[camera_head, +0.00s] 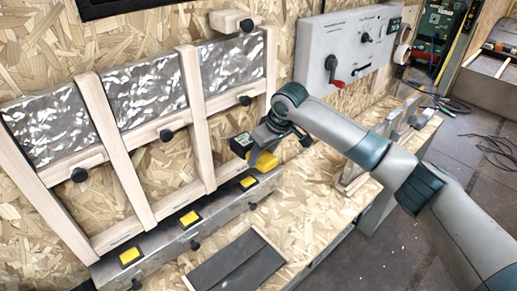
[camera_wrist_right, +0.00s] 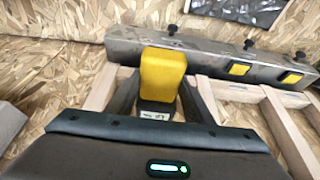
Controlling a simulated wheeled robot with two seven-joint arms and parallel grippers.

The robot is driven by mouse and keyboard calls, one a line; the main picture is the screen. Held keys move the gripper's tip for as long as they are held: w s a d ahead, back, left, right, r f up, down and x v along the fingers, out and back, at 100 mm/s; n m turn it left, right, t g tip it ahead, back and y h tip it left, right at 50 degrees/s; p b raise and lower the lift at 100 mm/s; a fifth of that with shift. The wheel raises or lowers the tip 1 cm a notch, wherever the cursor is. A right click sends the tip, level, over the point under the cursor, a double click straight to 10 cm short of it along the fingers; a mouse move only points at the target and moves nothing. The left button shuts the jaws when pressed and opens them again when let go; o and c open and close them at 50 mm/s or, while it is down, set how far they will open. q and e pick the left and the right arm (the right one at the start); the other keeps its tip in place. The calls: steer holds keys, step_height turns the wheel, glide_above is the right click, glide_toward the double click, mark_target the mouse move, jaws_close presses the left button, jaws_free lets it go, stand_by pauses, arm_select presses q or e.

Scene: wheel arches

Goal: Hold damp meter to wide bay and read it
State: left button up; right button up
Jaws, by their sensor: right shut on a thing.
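The damp meter (camera_head: 265,161) is a yellow block held in my right gripper (camera_head: 262,146), in front of the lower right part of the wooden frame. In the right wrist view the yellow meter (camera_wrist_right: 162,75) stands between the two dark fingers, which are shut on it. A dark box with a small green display (camera_head: 241,145) shows beside it; I cannot tell whether it is part of the meter. The frame has three bays: left (camera_head: 85,190), middle (camera_head: 165,158) and right (camera_head: 228,122). I cannot tell surely which is the wide one. My left gripper is not in view.
A metal rail (camera_head: 160,240) with yellow pads (camera_head: 189,219) and black knobs runs below the bays. Crumpled foil panels (camera_head: 145,92) fill their upper parts. A dark tray (camera_head: 238,264) lies on the bench. A grey switch box (camera_head: 345,45) hangs at upper right.

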steer(key=s+d+p, duration=0.4)
steer(key=s+d, duration=0.2)
steer(key=shift+p, duration=0.3)
steer(key=shift+w, duration=0.1)
